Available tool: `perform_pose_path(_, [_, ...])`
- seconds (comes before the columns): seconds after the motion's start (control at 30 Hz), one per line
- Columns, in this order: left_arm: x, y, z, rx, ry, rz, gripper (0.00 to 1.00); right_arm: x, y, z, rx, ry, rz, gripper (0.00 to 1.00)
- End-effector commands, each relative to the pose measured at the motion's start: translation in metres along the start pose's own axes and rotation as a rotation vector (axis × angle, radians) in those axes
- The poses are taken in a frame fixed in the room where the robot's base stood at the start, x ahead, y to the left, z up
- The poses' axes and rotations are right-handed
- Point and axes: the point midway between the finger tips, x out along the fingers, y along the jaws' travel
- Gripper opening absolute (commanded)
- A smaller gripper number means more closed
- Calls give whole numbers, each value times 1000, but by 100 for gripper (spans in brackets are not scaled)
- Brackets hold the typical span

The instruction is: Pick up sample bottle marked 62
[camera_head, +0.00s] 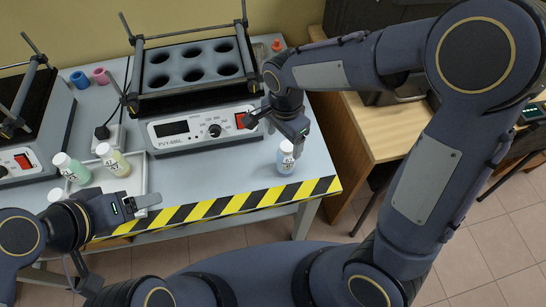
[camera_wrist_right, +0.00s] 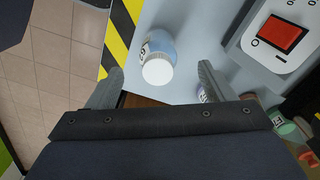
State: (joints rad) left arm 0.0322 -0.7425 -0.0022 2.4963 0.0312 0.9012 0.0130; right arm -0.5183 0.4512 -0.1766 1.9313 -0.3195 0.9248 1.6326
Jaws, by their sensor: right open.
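A white-capped sample bottle with pale blue contents (camera_head: 286,158) stands upright near the right front of the grey table. Its label is too small to read surely in the head view. In the right wrist view the same bottle (camera_wrist_right: 158,60) stands ahead of the fingers, in the gap between them. My right gripper (camera_head: 294,132) is open and empty, just above and behind the bottle, not closed on it. It also shows in the right wrist view (camera_wrist_right: 162,82). My left gripper (camera_head: 133,205) hangs over the table's front left; its finger opening is unclear.
A heater block with holes (camera_head: 205,128) stands behind. Yellow-black tape (camera_head: 240,203) marks the front edge.

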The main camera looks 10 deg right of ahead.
Motion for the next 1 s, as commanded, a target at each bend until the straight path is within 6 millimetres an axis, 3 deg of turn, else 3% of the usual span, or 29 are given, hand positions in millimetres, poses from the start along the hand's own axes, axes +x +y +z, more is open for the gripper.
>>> perform_pose_path(0.5, [0,0,0,0,0,0,71,66,2,-7,0,-1,4,76])
perform_pose_path(0.83, [0,0,0,0,0,0,71,74,1,-7,0,-2,-1,76])
perform_pose_path(1.0, [0,0,0,0,0,0,71,74,1,-7,0,-2,-1,55])
